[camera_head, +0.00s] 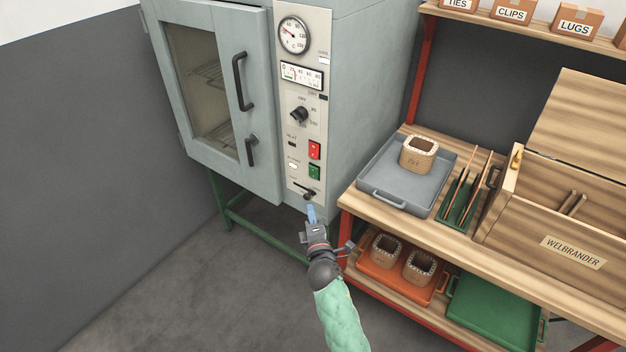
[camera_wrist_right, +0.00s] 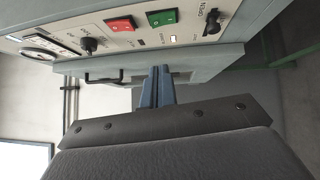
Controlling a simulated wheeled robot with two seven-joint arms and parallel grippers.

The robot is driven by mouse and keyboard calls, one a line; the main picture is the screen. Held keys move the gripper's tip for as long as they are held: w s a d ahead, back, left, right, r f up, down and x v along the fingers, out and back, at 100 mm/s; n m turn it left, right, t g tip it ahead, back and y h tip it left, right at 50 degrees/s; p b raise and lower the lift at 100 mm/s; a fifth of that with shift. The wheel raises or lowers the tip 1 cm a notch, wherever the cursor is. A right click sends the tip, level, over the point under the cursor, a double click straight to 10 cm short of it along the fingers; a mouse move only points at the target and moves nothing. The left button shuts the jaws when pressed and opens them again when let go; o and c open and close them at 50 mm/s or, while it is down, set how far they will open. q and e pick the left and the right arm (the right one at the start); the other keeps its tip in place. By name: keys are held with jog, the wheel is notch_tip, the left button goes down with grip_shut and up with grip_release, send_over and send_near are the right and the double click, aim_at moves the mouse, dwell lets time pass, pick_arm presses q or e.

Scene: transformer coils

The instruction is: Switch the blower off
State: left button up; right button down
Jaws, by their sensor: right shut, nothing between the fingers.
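The grey oven (camera_head: 235,100) has a control panel (camera_head: 299,130) on its front right. A red rocker switch (camera_head: 314,150) sits above a green rocker switch (camera_head: 314,171). The small labels beside them are too blurred to tell which is the blower's. Both switches also show in the right wrist view, the red one (camera_wrist_right: 118,24) left of the green one (camera_wrist_right: 162,18). My right gripper (camera_head: 311,210) is shut and empty, just below the panel's lower lever in the head view. Its blue fingers (camera_wrist_right: 157,86) point towards the panel. My left gripper is out of view.
A black lever (camera_head: 309,194) sticks out below the green switch; a black knob (camera_head: 299,114) and gauges are higher. The oven door has two protruding handles (camera_head: 240,82). A workbench with a grey tray (camera_head: 400,190) stands close on the right. Floor at left is clear.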

aim_at(311, 169)
jog(key=shift+w, duration=0.1)
